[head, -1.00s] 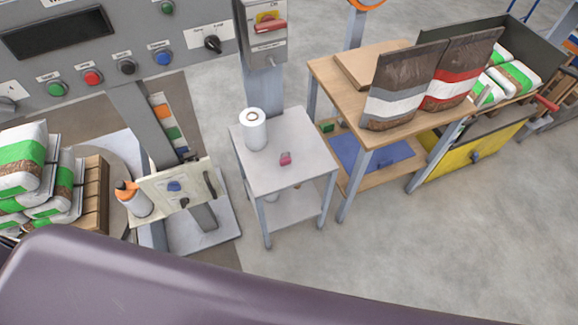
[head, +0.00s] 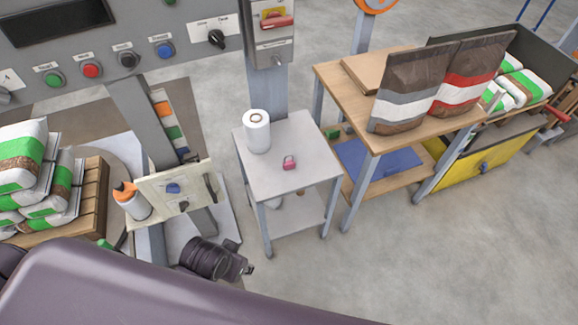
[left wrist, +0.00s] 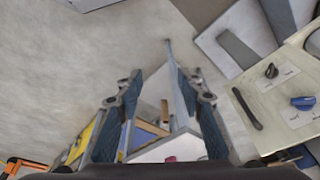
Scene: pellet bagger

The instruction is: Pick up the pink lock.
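The pink lock (head: 289,162) stands on top of the small grey side table (head: 312,165), right of the white roll. In the left wrist view the lock (left wrist: 170,158) shows only as a small pink patch at the bottom edge, mostly hidden. My left gripper (left wrist: 155,82) is open, with its two fingers apart and nothing between them. In the head view my dark left wrist and gripper (head: 246,268) are low in front of the side table, below the tabletop and apart from the lock. My right gripper is not in view.
A white roll (head: 257,133) stands on the side table behind and left of the lock. A control panel on a stand (head: 172,190) with an orange-topped bottle is to the left. A wooden bench (head: 400,85) with two bags is to the right. The floor front right is clear.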

